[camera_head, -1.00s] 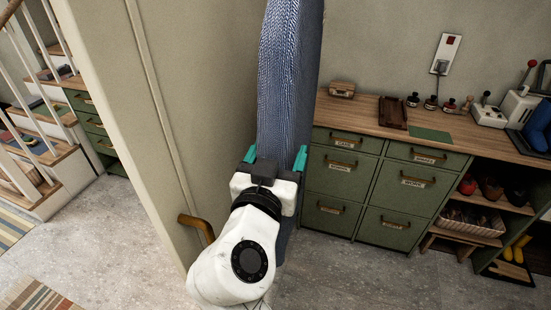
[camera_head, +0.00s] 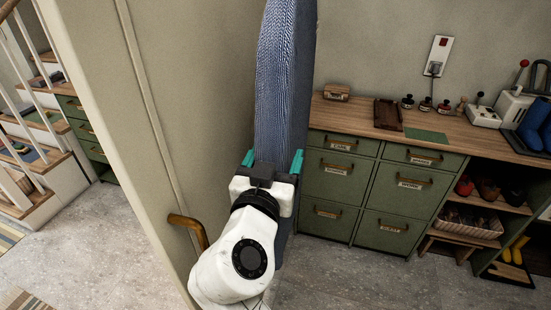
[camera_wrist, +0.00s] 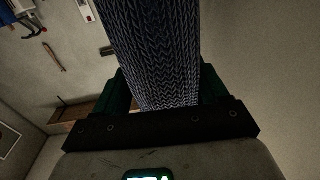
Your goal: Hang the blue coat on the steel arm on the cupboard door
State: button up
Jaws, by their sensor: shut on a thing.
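The blue coat (camera_head: 285,90) is a long knitted-looking blue cloth. It runs from my gripper up past the top edge of the head view, so its upper end is hidden. My gripper (camera_head: 273,160) has teal fingers on either side of the cloth and is shut on it. In the wrist view the cloth (camera_wrist: 152,55) fills the space between the dark fingers. I cannot see the steel arm in either view.
Green drawers (camera_head: 340,185) under a wooden worktop (camera_head: 360,118) stand to the right, holding stamps and a dark tray (camera_head: 388,113). Open shelves (camera_head: 500,205) are at the far right. Stairs with white rails (camera_head: 50,90) are at the left.

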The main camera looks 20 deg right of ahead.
jog(key=shift+r, duration=0.1)
jog(key=o, duration=1.4)
jog(key=shift+c, duration=0.2)
jog(key=shift+o, duration=1.1)
jog(key=shift+f, duration=0.2)
jog(key=b+v, duration=0.2)
jog(key=v, duration=0.8)
jog(key=shift+s+a+b, duration=0.2)
jog(key=shift+s+b, duration=0.15)
jog(key=shift+s+a+r, duration=0.1)
jog(key=shift+r, duration=0.05)
